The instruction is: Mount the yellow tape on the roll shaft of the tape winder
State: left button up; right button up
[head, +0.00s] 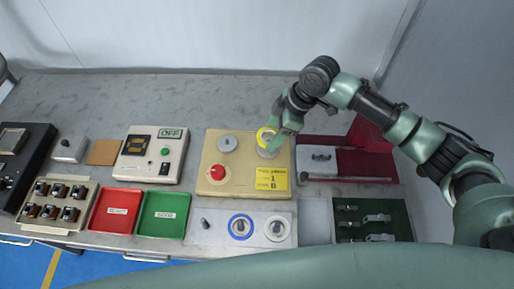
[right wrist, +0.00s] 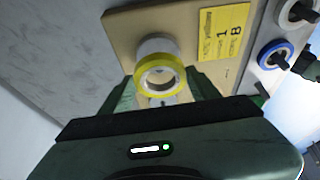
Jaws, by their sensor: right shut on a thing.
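The yellow tape (head: 263,133) is a thin ring at the right part of the tape winder's beige top plate (head: 243,140). In the right wrist view the yellow tape (right wrist: 160,76) lies in line with a pale upright cylinder, the roll shaft (right wrist: 157,46). It overlaps the cylinder's near end; I cannot tell whether it is around the shaft or just above it. My right gripper (head: 277,136) is shut on the yellow tape, with green fingers on either side of it. My left gripper is not in view.
The winder also carries a grey disc (head: 228,144), a red knob (head: 217,172) and a yellow label (head: 271,179). In front, a pale holder (head: 212,240) bears a blue roll (head: 241,226) and a white roll (head: 276,228). A red tray (head: 116,211) and green tray (head: 163,214) lie left.

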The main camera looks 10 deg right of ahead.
jog(key=shift+f, duration=0.2)
dwell(0.5)
jog(key=shift+f+b, duration=0.55)
jog(key=shift+f, duration=1.1)
jog(key=o, duration=1.4)
jog(key=shift+o, duration=0.2)
jog(key=shift+r, duration=0.1)
jog(key=b+v, duration=0.1)
jog(key=v, duration=0.6)
jog(key=shift+r, duration=0.3)
jog(key=shift+d, duration=0.15)
